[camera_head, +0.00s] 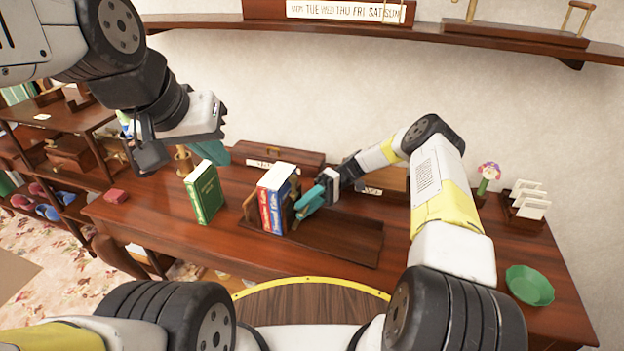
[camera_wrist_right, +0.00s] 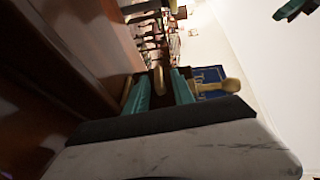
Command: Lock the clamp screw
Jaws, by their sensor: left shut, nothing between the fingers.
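A book rack (camera_head: 345,238) lies on the desk, with a red and a blue book upright at its left end. A brass clamp part (camera_head: 291,214) stands against the books' right side. My right gripper (camera_head: 309,202) has its teal fingers beside this part. In the right wrist view the fingers (camera_wrist_right: 162,92) are apart, with a narrow brass-brown piece (camera_wrist_right: 158,78) between them; contact cannot be told. A pale knobbed peg (camera_wrist_right: 232,86) shows just right of the fingers. My left gripper (camera_head: 214,152) is shut and empty, above the desk at the left.
A green book (camera_head: 204,193) stands left of the rack, near a brass object (camera_head: 184,160). A green bowl (camera_head: 530,285), a card holder (camera_head: 528,205) and a flower (camera_head: 488,174) are at the right. A shelf (camera_head: 400,36) runs above.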

